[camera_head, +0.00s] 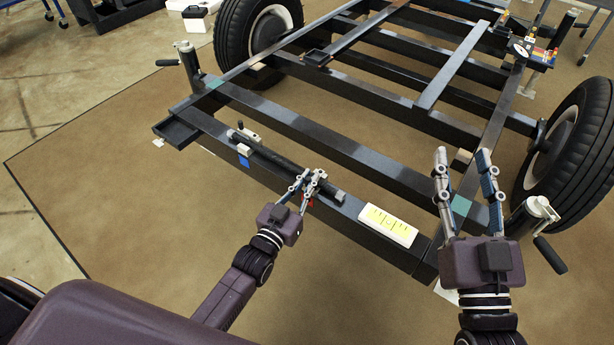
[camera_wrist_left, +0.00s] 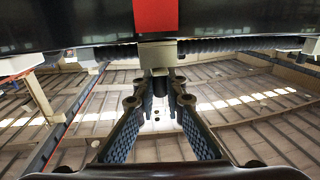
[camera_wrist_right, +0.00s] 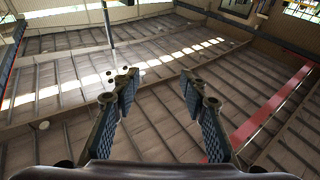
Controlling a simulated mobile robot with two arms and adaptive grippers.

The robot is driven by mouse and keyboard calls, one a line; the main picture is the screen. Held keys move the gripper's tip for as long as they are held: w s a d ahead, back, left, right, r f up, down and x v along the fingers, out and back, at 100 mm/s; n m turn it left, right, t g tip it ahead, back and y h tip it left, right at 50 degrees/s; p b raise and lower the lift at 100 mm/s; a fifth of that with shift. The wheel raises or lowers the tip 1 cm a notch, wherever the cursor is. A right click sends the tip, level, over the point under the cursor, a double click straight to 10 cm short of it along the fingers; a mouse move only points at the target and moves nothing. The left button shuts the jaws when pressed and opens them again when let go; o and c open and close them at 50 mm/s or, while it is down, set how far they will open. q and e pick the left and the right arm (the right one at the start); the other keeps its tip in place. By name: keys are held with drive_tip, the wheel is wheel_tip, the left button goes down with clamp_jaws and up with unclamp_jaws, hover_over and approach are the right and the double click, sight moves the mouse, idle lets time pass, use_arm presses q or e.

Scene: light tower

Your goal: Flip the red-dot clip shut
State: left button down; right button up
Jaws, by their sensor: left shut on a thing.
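A red mark (camera_head: 308,203) shows on the front face of the trailer's near beam. In the left wrist view it is a large red square (camera_wrist_left: 155,14). The small grey clip (camera_wrist_left: 158,54) beside it sits at the fingertips of my left gripper (camera_head: 314,174). The fingers are close together on this clip and mostly hide it in the head view. A black rod (camera_head: 278,158) lies along the beam, passing by the clip. I cannot tell the clip's exact angle. My right gripper (camera_head: 462,165) is open and empty over the beam's right end.
A blue mark (camera_head: 244,162) with a pale clip (camera_head: 244,150) is farther left on the beam. A white box with a yellow label (camera_head: 388,225) lies on the beam between my grippers. A jack with a crank (camera_head: 535,215) and a wheel (camera_head: 575,145) stand at right.

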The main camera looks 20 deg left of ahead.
use_arm(q)
drive_tip(key=shift+d+r, duration=0.1)
drive_tip(key=shift+r, duration=0.1)
use_arm(e)
drive_tip(key=shift+w+f+g, duration=0.15)
drive_tip(key=shift+f+g, duration=0.15)
drive_tip(key=shift+f, duration=0.25)
use_arm(q)
drive_tip(key=c, duration=2)
unclamp_jaws()
drive_tip(key=shift+f, duration=0.1)
drive_tip(key=shift+o, duration=0.2)
drive_tip(key=shift+s, duration=0.15)
drive_tip(key=shift+s+f, duration=0.1)
drive_tip(key=shift+s, duration=0.25)
drive_tip(key=s+a, duration=0.2)
drive_tip(key=s, duration=0.9)
